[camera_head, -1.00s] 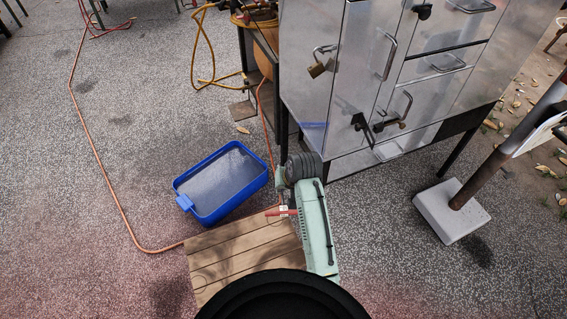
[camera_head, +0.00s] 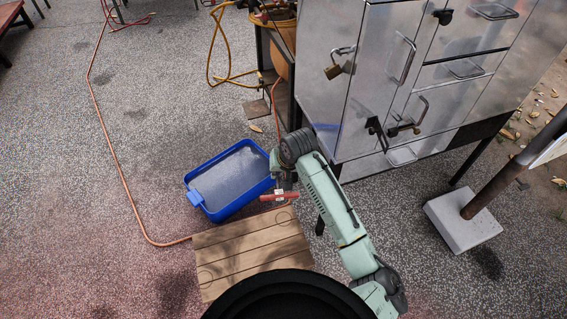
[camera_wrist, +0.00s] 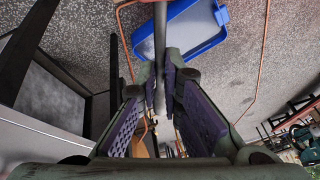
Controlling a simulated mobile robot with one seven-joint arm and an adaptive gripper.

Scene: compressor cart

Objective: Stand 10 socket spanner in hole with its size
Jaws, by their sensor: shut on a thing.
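My gripper (camera_head: 279,190) is above the ground, between the blue bin and the metal cabinet. A red, bar-like piece (camera_head: 271,197) with a pale patch shows at its fingers, lying roughly level. In the wrist view my gripper (camera_wrist: 163,85) is shut on a long grey shaft (camera_wrist: 160,45), which I take to be the socket spanner. The shaft runs up the picture from between the pads, over the blue bin. I cannot make out a sized hole in either view.
The blue bin (camera_head: 188,184) stands on the paving left of my gripper. A slatted wooden board (camera_head: 250,252) lies in front. The padlocked metal cabinet (camera_head: 350,120) is close on the right. An orange hose (camera_head: 118,178) crosses the ground. A post on a white block (camera_head: 452,218) stands right.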

